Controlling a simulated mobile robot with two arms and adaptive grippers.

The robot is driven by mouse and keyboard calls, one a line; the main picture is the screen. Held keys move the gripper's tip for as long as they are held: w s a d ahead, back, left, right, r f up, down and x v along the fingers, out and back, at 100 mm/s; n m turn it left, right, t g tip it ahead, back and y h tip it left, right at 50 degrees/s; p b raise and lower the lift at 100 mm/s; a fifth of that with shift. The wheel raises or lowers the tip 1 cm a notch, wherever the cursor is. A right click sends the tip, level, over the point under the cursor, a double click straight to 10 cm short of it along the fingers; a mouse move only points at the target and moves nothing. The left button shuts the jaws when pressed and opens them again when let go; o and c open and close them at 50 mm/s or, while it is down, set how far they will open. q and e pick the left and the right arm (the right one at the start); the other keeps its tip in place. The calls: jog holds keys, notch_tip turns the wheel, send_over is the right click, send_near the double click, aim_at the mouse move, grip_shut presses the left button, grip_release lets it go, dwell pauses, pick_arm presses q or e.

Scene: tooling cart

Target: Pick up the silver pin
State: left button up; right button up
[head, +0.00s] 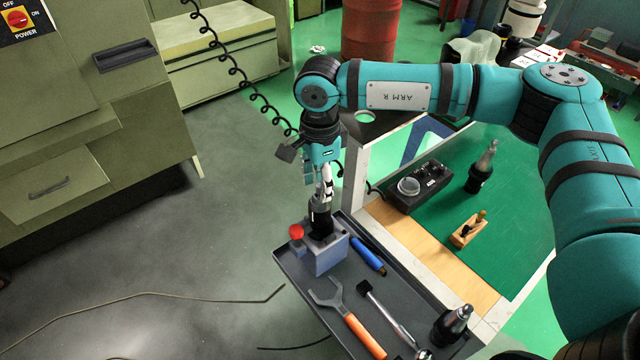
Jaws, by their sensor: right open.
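My right gripper (325,190) points down over the grey-blue block (328,258) at the near tray's far end. A black tool holder (320,220) stands upright in the block, directly below the fingers. A bright silver-white piece shows among the fingers, but I cannot tell whether it is the silver pin or part of the gripper. The gripper is open; whether it touches the holder is unclear. No separate silver pin can be made out with certainty. My left gripper is not in view.
The grey tray (290,267) also holds a red knob (296,232), a blue-handled tool (368,256), an orange-handled wrench (345,315), a hammer (390,318) and another black holder (452,325). The green mat (520,240) carries a control box (420,187), a holder (481,168) and a wooden block (468,230).

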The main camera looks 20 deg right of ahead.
grip_shut()
dwell(0.5)
jog(key=shift+r+b, duration=0.55)
jog(key=shift+b, duration=0.15)
jog(key=shift+s+r+b, duration=0.2)
jog(key=shift+r+b, duration=0.7)
jog(key=shift+r, duration=0.1)
jog(key=s+d+r+b, duration=0.1)
jog(key=s+b, duration=0.4)
jog(key=s, duration=1)
jog(key=shift+s+d+r+b, duration=0.15)
jog(key=shift+s+r+b, duration=0.15)
jog(key=shift+r+b, duration=0.15)
